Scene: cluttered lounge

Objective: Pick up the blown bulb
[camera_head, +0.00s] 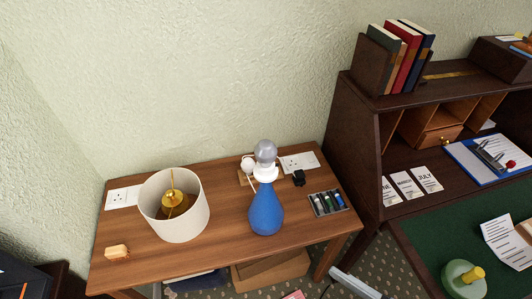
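A rounded greyish bulb (265,152) stands upright in the white collar (265,173) at the top of a blue teardrop-shaped lamp base (266,210). The lamp stands bare, with no shade, on a brown wooden side table (222,240). The bulb's glass looks dull grey and unlit. A small white round thing (248,162), perhaps another bulb, is just behind and left of the lamp; its exact form is partly hidden. My gripper is not identifiable in this view.
A cream drum shade (174,228) with brass parts inside stands left of the lamp. A black plug (299,178) and a tray of batteries (327,203) are to the right. A wooden brush (117,252) lies front left. A dark desk (349,130) with shelves stands close right.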

